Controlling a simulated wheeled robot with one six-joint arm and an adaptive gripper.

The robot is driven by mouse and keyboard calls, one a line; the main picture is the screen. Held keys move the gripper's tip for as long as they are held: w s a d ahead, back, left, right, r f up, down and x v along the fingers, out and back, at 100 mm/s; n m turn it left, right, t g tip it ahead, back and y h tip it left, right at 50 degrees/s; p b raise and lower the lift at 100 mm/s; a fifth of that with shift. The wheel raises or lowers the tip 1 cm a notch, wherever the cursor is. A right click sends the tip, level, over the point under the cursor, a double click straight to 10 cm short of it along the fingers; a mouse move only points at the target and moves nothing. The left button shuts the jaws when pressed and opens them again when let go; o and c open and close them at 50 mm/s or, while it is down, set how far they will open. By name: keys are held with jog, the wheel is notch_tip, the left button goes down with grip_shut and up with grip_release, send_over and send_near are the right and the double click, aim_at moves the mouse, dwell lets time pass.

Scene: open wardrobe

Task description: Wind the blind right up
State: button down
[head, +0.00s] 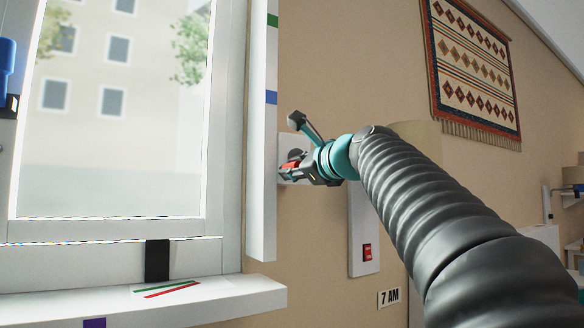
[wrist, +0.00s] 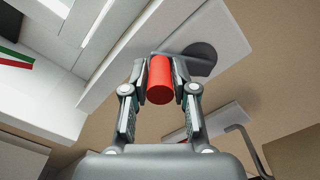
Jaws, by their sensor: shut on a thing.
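My gripper (head: 298,171) is at the wall just right of the window. It is shut on a red cylindrical handle (wrist: 160,82), which sits between the two fingers in the wrist view (wrist: 160,92). The handle is next to a dark round hub (wrist: 202,56) on a white wall plate (wrist: 228,35). In the head view the hub (head: 297,154) and handle are partly hidden by my gripper. The visible window pane (head: 110,150) is uncovered; no blind shows, and the window's top is out of frame.
A white upright strip (head: 263,150) with green and blue marks runs beside the window. The white sill (head: 240,297) juts out at lower left. A patterned hanging (head: 474,70) is at upper right.

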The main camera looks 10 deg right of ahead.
jog(key=d+n+b, duration=0.1)
jog(key=n, duration=0.2)
jog(key=w+d+f+n+b, duration=0.1)
jog(key=n, duration=0.2)
jog(key=d+f+n+b, duration=0.1)
jog(key=n, duration=0.3)
jog(key=shift+w+d+f, duration=0.15)
jog(key=shift+d+f, duration=0.1)
jog(key=shift+d, duration=0.05)
jog(key=n, duration=0.1)
jog(key=d+n, duration=0.1)
jog(key=n, duration=0.1)
jog(key=d+n+b, duration=0.1)
jog(key=shift+w+r+n, duration=0.15)
jog(key=shift+w+n, duration=0.15)
jog(key=shift+n, duration=0.1)
jog(key=shift+w+d+r+n+p, duration=0.2)
jog(key=shift+r+n+p, duration=0.9)
jog(key=shift+n, duration=2.85)
jog(key=shift+s+d+r+n+p, duration=0.1)
jog(key=shift+d+r+n+p, duration=0.25)
jog(key=shift+r+n, duration=2.6)
jog(key=shift+w+d+r+n+p, duration=0.1)
jog(key=shift+d+r+n+p, duration=0.4)
jog(key=shift+n, duration=4.5)
jog(key=shift+a+f, duration=0.1)
jog(key=shift+a, duration=0.2)
jog(key=c, duration=0.9)
grip_release()
